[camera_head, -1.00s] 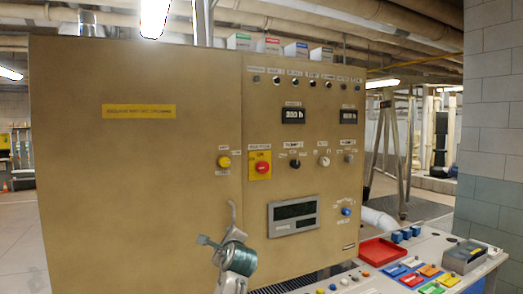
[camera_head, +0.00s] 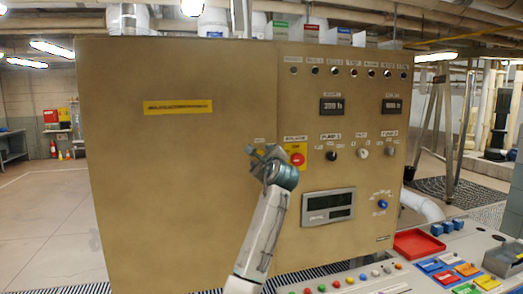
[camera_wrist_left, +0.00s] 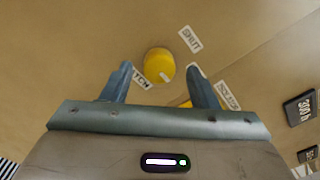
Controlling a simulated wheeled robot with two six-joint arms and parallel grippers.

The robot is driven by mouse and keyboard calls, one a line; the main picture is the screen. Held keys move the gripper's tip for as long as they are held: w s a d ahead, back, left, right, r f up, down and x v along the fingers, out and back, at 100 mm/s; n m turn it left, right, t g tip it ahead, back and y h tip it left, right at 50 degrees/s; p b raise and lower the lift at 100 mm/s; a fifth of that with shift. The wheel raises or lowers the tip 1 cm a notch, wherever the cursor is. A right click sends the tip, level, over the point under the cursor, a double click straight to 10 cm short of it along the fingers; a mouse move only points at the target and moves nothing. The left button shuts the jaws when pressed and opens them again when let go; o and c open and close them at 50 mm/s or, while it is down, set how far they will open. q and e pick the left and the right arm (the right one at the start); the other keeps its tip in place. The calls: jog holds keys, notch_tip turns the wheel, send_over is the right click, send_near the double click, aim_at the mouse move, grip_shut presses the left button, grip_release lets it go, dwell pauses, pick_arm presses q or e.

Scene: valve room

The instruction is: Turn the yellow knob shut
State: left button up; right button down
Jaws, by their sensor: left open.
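The yellow knob (camera_wrist_left: 159,63) is round, with a pale mark on its lower right part, on the tan cabinet front (camera_head: 180,190). In the left wrist view it lies in the gap between the fingertips of my left gripper (camera_wrist_left: 159,72), a little beyond them; I see no contact. A tag reading SHUT (camera_wrist_left: 189,39) is at its upper right. Another tag (camera_wrist_left: 141,78) is partly behind the left finger. In the head view my left gripper (camera_head: 262,154) is open in front of the cabinet and hides the knob. My right gripper is not in view.
Right of the gripper are a red button on a yellow plate (camera_head: 297,159), a black knob (camera_head: 333,155) and a white knob (camera_head: 363,153). A grey display (camera_head: 328,206) sits below. A sloping console (camera_head: 380,278) with a red tray (camera_head: 418,243) stands in front.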

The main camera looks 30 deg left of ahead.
pick_arm(q)
jog(key=shift+x, duration=0.8)
jog(key=shift+s, duration=0.1)
jog(key=c, duration=1)
jog(key=shift+n, duration=0.3)
jog(key=shift+f+n+y+b, duration=0.15)
jog(key=shift+n+y+b, duration=0.25)
jog(key=shift+n+b, duration=7.3)
jog(key=n+p, duration=0.2)
jog(key=shift+n, duration=0.3)
jog(key=shift+d, duration=0.1)
